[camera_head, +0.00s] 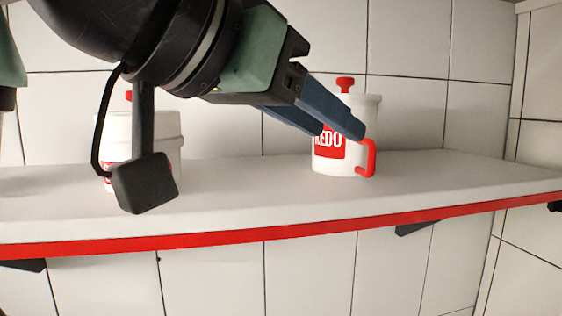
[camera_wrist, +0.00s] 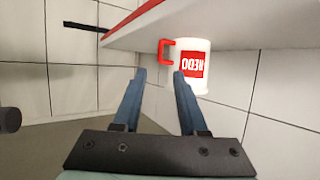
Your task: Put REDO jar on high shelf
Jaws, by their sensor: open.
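The REDO jar (camera_head: 328,154), white with a red label, red lid knob and red handle, stands upright on a white shelf (camera_head: 250,205) with a red front edge. My gripper (camera_head: 340,132) is open and empty, its blue fingers reaching in front of the jar and hiding part of its upper body. In the wrist view, which is upside down, the jar (camera_wrist: 195,62) is just beyond the fingertips (camera_wrist: 159,73). Its handle lies in line with the gap between them. I cannot tell whether the fingers touch the jar.
Another white jar (camera_head: 168,152) with a red knob stands on the shelf at the left, partly hidden by my wrist hardware. A tiled wall (camera_head: 410,100) rises behind the shelf. The shelf right of the REDO jar is clear. Dark brackets (camera_head: 418,228) sit beneath it.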

